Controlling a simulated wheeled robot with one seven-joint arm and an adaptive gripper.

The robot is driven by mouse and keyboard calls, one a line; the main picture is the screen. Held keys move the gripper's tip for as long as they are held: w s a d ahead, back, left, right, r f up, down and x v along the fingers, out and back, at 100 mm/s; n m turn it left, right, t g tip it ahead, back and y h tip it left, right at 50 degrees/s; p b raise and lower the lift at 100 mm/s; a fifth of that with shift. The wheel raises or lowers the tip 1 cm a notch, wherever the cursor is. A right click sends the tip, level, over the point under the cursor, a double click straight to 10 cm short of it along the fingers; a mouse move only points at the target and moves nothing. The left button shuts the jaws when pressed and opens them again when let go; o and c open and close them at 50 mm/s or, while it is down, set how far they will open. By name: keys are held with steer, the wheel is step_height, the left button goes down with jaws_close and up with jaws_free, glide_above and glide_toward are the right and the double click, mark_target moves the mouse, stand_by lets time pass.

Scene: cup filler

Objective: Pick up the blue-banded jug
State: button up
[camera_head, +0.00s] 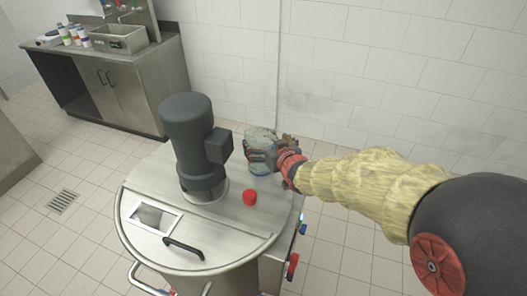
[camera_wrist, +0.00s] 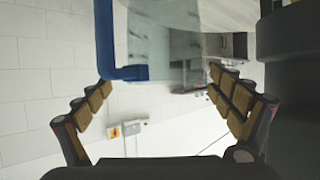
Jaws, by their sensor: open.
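The jug (camera_head: 261,134) is a clear, see-through vessel standing on the steel lid near its back right edge, with a bluish part low on it. My gripper (camera_head: 268,152) is right at the jug, coming from the right, and hides part of it. In the wrist view the clear jug body (camera_wrist: 165,40) with a blue edge on its left shows ahead of my open fingers (camera_wrist: 160,82). The fingers spread to both sides with a gap between them. I cannot tell whether any finger touches the jug.
The round steel vessel lid (camera_head: 225,225) carries a dark motor (camera_head: 195,145), a red cap (camera_head: 249,198), a small hatch (camera_head: 155,217) and a black handle (camera_head: 183,247). A steel counter (camera_head: 120,75) with sink and bottles stands at back left. A tiled wall rises behind the jug.

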steer(key=shift+o, duration=0.4)
steer(key=b+x, duration=0.1)
steer(key=x, duration=0.6)
steer(key=shift+s+f+b, duration=0.15)
steer(key=shift+b, duration=0.25)
steer(key=shift+c, duration=0.7)
steer(key=c, duration=1.1)
steer(key=shift+c, duration=0.4)
